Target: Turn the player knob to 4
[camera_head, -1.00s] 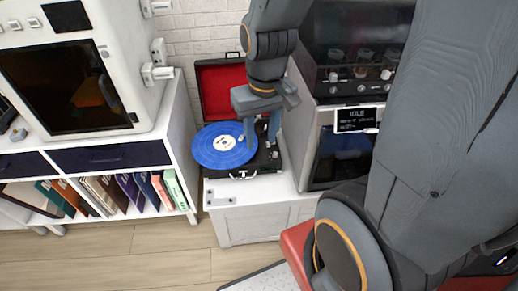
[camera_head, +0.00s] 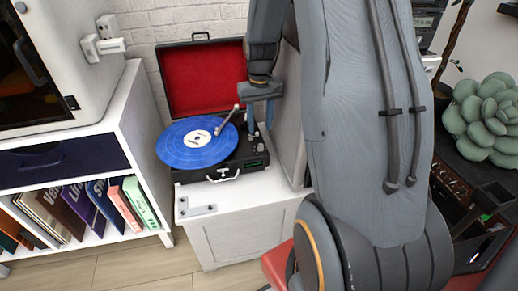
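The record player (camera_head: 238,164) is a black case with its red-lined lid (camera_head: 203,78) raised. A blue record (camera_head: 186,151) lies on it, and the tonearm (camera_head: 228,121) reaches over the record's right side. Small controls (camera_head: 256,146) show at the deck's right end, with a small green mark at the front. I cannot make out which is the knob or what it reads. My gripper (camera_head: 261,121) points down over the deck's right end with its fingers apart. Whether a fingertip touches a control is not clear.
The player stands on a white cabinet (camera_head: 237,215). A white shelf with books (camera_head: 75,210) and a white machine (camera_head: 75,45) are on the left. My arm hides much of the right. A succulent (camera_head: 485,110) stands at the far right.

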